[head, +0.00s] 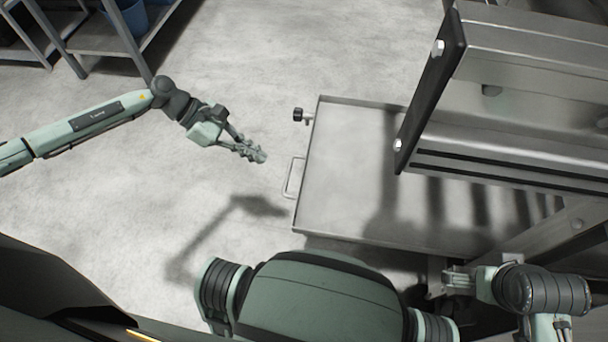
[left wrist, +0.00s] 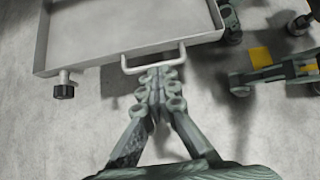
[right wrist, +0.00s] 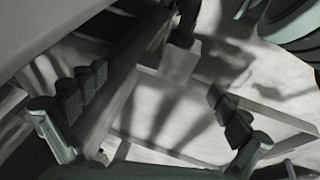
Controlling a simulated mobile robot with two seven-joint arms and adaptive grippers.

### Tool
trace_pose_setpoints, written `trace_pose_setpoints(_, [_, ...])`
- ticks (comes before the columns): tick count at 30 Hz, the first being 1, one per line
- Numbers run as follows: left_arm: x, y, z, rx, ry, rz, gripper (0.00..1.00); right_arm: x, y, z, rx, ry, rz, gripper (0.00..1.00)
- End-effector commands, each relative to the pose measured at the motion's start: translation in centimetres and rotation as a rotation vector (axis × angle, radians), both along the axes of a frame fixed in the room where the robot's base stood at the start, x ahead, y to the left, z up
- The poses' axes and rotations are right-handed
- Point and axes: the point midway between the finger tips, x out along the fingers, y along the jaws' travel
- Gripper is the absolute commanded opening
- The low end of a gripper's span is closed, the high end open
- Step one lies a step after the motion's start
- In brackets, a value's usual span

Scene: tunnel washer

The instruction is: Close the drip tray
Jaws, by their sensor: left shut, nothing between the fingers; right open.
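The drip tray (head: 350,170) is a shallow grey metal tray that sticks out to the left from under the machine. Its U-shaped handle (head: 290,178) is on the tray's left end, and a black-knobbed drain valve (head: 299,115) is near the far corner of that end. My left gripper (head: 258,155) is shut and empty, left of the handle and apart from it in the head view. In the left wrist view the handle (left wrist: 153,60) lies just beyond the fingertips. My right gripper (right wrist: 150,115) is open near the machine frame; in the head view it shows only partly at the lower right.
The washer's steel body (head: 530,80) overhangs the tray's right part, with a dark bracket edge (head: 430,80). A rack (head: 110,40) with a blue bin (head: 128,18) stands at the upper left. The floor left of the tray is clear.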

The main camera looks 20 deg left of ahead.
Motion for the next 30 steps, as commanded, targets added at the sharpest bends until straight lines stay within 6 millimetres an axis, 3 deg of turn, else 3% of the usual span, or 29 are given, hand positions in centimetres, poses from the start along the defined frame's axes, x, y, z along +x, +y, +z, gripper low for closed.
trace_pose_setpoints(7, [0.0, -0.6, -0.8, 0.004, 0.002, -0.006, 0.00, 0.0, 0.2, 0.0, 0.004, -0.001, 0.005, 1.00])
trace_pose_setpoints(21, [0.4, -6.1, -6.3, 0.003, 0.003, -0.004, 0.00, 0.4, 0.4, -0.9, 0.010, 0.003, 0.006, 1.00])
trace_pose_setpoints(30, [0.5, -6.9, -7.2, 0.004, 0.001, -0.004, 0.00, 0.5, 0.3, -0.8, 0.009, 0.000, 0.004, 1.00])
